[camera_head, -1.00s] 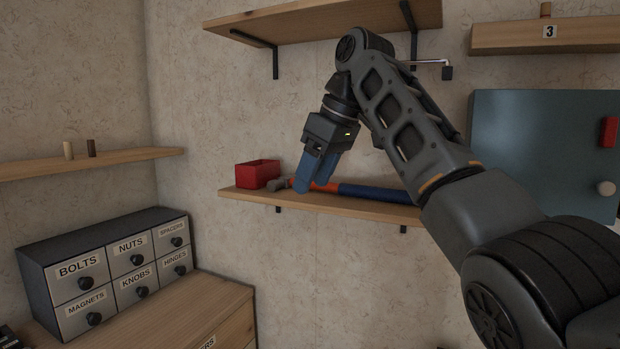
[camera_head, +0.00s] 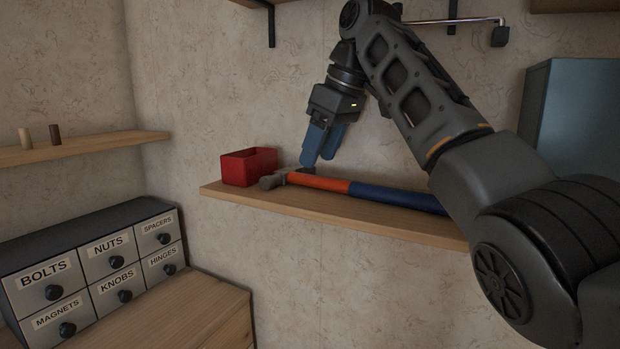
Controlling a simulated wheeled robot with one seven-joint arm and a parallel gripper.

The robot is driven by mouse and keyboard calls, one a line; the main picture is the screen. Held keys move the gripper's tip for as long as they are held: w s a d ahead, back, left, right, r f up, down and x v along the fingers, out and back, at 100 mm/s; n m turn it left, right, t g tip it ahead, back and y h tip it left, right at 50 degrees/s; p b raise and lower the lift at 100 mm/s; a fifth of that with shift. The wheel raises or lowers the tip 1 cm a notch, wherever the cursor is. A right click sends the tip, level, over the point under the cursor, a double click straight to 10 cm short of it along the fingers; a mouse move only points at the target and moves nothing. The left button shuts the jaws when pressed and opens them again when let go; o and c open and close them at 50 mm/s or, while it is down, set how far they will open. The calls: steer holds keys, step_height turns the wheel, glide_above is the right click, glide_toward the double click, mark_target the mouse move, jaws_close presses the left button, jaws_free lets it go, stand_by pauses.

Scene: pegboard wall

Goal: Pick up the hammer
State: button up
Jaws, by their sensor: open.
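The hammer (camera_head: 325,183) lies along a wooden wall shelf, its grey metal head at the left and its orange and blue handle running right. The handle's right end is hidden behind my arm. My gripper (camera_head: 319,161) points down with blue fingers, open and empty. In the picture its fingertips are just above the hammer near where the head meets the orange part. I cannot tell whether they are in front of it, over it or behind it.
A red open box (camera_head: 249,168) stands on the same shelf (camera_head: 280,203), just left of the hammer head. A drawer unit (camera_head: 95,268) stands at the lower left. A small shelf (camera_head: 80,150) with two pegs is at the left. A grey-blue cabinet (camera_head: 580,115) is at the right.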

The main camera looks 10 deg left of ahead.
mark_target(312, 175)
steer(key=x, duration=0.4)
steer(key=shift+f+p, duration=0.1)
steer(key=shift+p, duration=0.3)
steer(key=shift+f+p, duration=0.2)
steer(key=shift+p, duration=0.2)
stand_by(0.4)
jaws_close()
stand_by(0.3)
stand_by(1.0)
